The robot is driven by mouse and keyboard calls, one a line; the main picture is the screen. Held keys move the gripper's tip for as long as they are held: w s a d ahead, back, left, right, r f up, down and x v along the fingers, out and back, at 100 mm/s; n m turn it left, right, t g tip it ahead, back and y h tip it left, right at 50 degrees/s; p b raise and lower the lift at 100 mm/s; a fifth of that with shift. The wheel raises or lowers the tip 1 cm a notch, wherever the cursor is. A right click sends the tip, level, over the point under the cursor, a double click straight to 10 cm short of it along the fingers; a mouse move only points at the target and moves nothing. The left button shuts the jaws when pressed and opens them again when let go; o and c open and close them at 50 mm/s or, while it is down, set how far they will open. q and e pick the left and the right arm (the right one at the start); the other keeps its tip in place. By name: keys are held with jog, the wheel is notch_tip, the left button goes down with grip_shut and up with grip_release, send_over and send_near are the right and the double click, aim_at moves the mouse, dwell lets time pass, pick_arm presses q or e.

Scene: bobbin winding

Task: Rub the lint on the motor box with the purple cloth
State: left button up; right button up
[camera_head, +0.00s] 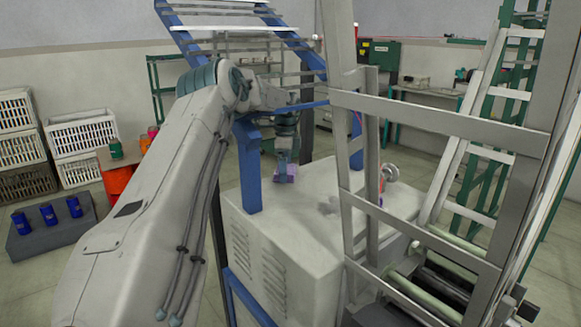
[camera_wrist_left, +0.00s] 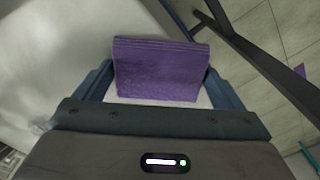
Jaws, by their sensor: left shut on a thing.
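The motor box (camera_head: 290,228) is a pale grey cabinet with vents on its side. A grey smudge of lint (camera_head: 328,206) lies on its top, near the middle. My left gripper (camera_head: 287,170) is over the far part of the box top, shut on the purple cloth (camera_head: 290,178). In the left wrist view the folded purple cloth (camera_wrist_left: 160,70) sits between the two fingers, above the pale box top (camera_wrist_left: 70,60). I cannot tell whether the cloth touches the top. The lint lies nearer the camera and to the right of the cloth. My right gripper is not in view.
A grey metal frame (camera_head: 357,180) rises beside the box on the right, with rollers (camera_head: 440,265) below. A blue post (camera_head: 248,165) stands at the box's left edge. A round metal part (camera_head: 389,173) is at the far right. The middle of the box top is clear.

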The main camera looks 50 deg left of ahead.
pick_arm(q)
jog(key=shift+a, duration=0.5)
jog(key=shift+r+p, duration=1.8)
jog(key=shift+r, duration=1.2)
notch_tip(320, 180, up, 3)
jog(key=shift+r+p, duration=0.1)
jog(key=shift+p, duration=0.95)
jog(key=shift+w, duration=0.1)
